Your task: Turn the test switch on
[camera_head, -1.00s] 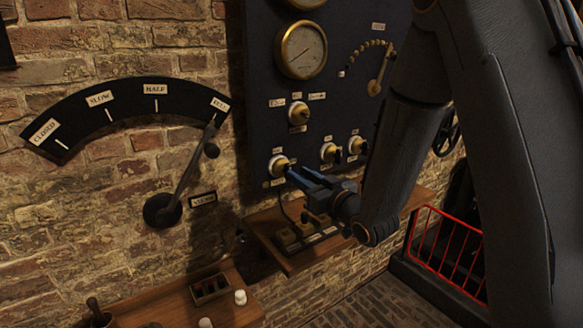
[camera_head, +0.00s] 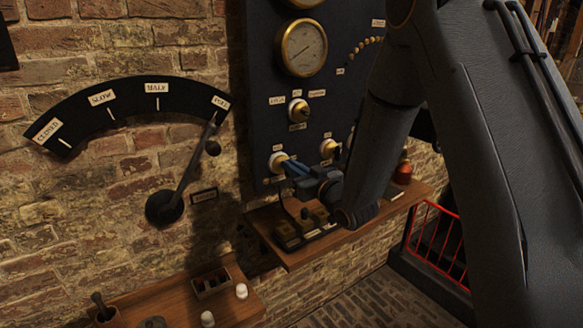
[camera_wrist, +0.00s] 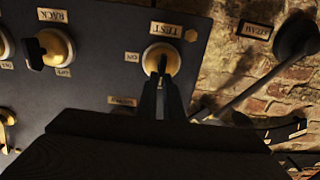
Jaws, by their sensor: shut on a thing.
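The test switch (camera_wrist: 161,58) is a round brass and white rotary switch under a "TEST" label in the wrist view, where the picture is upside down. In the head view the same switch (camera_head: 277,161) sits at the lower left of the dark panel. My gripper (camera_wrist: 162,80) has its narrow fingers at the switch's face, shut on its dark knob. The gripper (camera_head: 288,167) also reaches the switch from the lower right in the head view. The fingers hide most of the knob, so its exact angle is hard to tell. An "ON" label (camera_wrist: 131,57) is beside it.
The rack switch (camera_wrist: 52,49) is beside the test switch on the panel (camera_head: 262,80). A wooden shelf (camera_head: 290,256) with small blocks is below my gripper. A large lever (camera_head: 186,172) with a curved scale is on the brick wall to the left.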

